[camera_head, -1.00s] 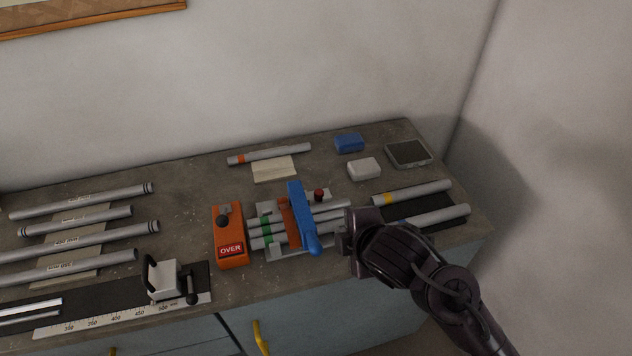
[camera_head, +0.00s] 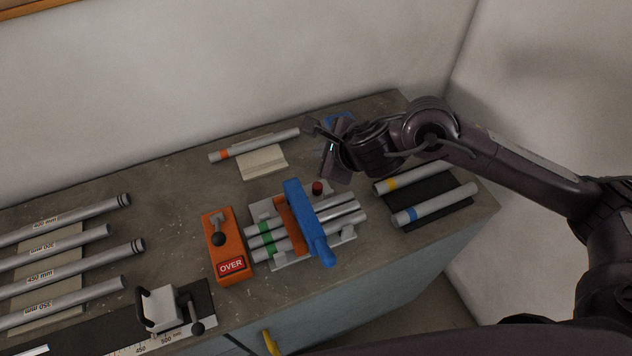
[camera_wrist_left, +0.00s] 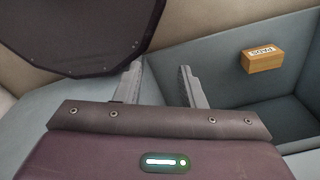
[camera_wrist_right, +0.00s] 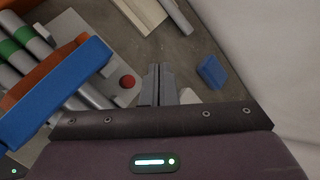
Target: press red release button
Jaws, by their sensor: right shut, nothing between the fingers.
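The red release button (camera_head: 317,187) stands at the back right of the grey jig plate (camera_head: 349,232), near the blue clamp bar (camera_head: 308,222). It also shows in the right wrist view (camera_wrist_right: 127,81), left of the fingertips. Several silver tubes (camera_head: 343,209) lie in the jig under the blue bar. My right gripper (camera_head: 322,140) is shut and empty, above the bench behind and slightly right of the button, apart from it. My left gripper (camera_wrist_left: 157,78) is open and empty in its wrist view, away from the jig; the head view does not show it.
An orange box marked OVER (camera_head: 228,245) stands left of the jig. Tubes with yellow and blue bands (camera_head: 434,204) lie on a dark mat to the right. A blue block (camera_wrist_right: 212,72) is near my right gripper. A wooden block (camera_wrist_left: 263,58) sits in a bin.

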